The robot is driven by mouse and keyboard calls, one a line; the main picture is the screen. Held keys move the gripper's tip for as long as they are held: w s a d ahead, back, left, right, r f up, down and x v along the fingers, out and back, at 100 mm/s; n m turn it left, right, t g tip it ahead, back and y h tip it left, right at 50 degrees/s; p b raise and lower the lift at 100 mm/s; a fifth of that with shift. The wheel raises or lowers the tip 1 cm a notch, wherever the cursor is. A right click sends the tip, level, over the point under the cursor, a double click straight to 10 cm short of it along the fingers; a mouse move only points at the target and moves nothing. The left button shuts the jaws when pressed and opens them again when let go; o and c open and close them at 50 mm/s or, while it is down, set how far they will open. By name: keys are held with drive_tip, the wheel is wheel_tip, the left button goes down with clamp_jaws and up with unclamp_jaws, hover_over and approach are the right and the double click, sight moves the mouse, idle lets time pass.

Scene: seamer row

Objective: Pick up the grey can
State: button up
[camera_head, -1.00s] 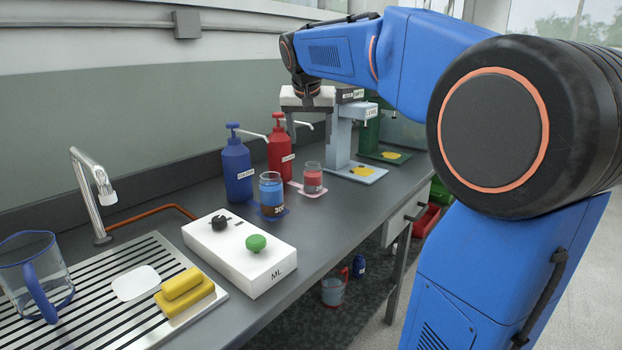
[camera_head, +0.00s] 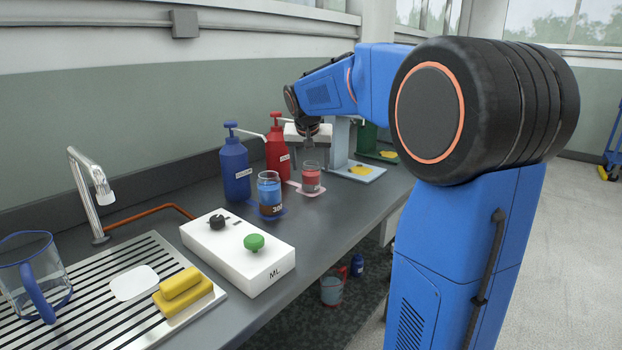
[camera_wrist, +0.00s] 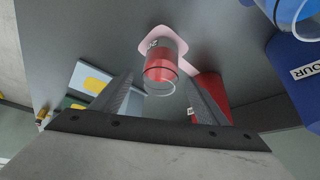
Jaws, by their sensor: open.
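No can that is plainly grey shows in either view. A clear glass jar with red contents (camera_head: 311,180) stands upright on a pink coaster (camera_head: 298,185) on the bench; it also shows in the wrist view (camera_wrist: 161,66). My gripper (camera_head: 308,145) is open and empty, close above and behind this jar in the head view. In the wrist view my gripper (camera_wrist: 160,82) has its two fingers apart, with the jar seen between and beyond the tips. I see no contact with the jar.
A red pump bottle (camera_head: 277,155) and a blue pump bottle (camera_head: 236,170) stand close by. A white control box (camera_head: 238,255), yellow sponge (camera_head: 182,292) and tap (camera_head: 88,190) are nearer. A light-blue stand (camera_head: 340,150) is beyond.

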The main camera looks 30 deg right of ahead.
drive_tip(key=x, duration=0.3)
drive_tip(key=shift+f, duration=0.3)
drive_tip(key=shift+c, duration=0.6)
drive_tip(key=c, duration=1.1)
drive_tip(key=shift+c, duration=0.2)
drive_tip(key=shift+r, duration=0.15)
